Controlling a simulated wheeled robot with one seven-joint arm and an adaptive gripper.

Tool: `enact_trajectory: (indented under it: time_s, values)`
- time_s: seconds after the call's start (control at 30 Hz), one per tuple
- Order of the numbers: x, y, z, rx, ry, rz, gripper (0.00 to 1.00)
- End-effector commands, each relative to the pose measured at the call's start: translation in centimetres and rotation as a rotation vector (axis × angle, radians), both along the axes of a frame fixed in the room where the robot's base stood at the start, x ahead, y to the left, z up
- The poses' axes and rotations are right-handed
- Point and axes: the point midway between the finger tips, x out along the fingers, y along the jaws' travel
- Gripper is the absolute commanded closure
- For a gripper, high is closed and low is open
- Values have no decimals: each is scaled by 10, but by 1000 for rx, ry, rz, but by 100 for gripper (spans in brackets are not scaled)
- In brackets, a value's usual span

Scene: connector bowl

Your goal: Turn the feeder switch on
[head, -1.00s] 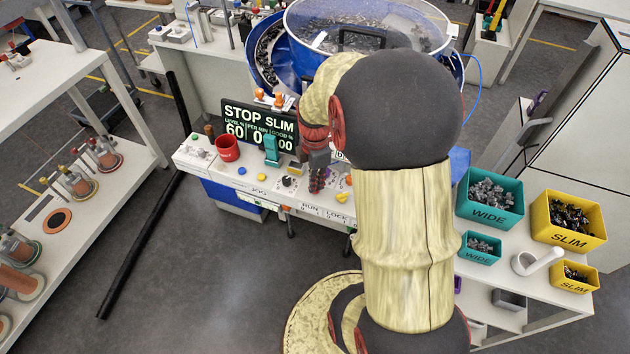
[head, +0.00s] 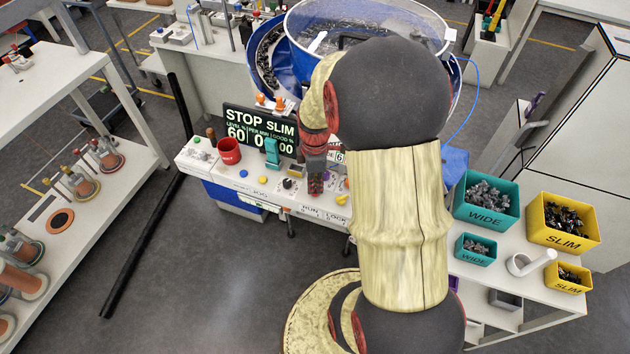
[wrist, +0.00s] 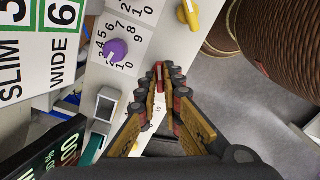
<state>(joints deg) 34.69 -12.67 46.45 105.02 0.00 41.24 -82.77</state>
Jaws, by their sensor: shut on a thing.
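The white control panel (head: 265,190) stands below the dark display (head: 262,130), which reads STOP SLIM with 60 under LEVEL. My gripper (head: 316,190) is down at the panel front, between a black knob (head: 288,184) and a yellow knob (head: 341,199). In the wrist view my gripper (wrist: 162,72) has its fingertips together around a small red part (wrist: 159,78) at the panel. I cannot tell for sure that this part is the feeder switch, as the fingers hide most of it. Lettering including RUN (head: 311,211) shows on the panel's front edge.
A purple knob (wrist: 116,50) and a yellow knob (wrist: 188,12) lie close to my fingers. A red cup (head: 229,152) and a teal part (head: 272,152) stand on the panel. The bowl (head: 370,22) is behind; teal and yellow bins (head: 485,214) stand right.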

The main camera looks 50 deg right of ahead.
Motion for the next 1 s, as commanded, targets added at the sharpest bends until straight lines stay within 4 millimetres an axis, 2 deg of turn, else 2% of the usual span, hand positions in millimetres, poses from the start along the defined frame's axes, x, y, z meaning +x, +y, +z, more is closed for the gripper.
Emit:
enact_trajectory:
  time_s: [1.0]
  values:
    - [0, 0, 2, 0, 0, -952, 100]
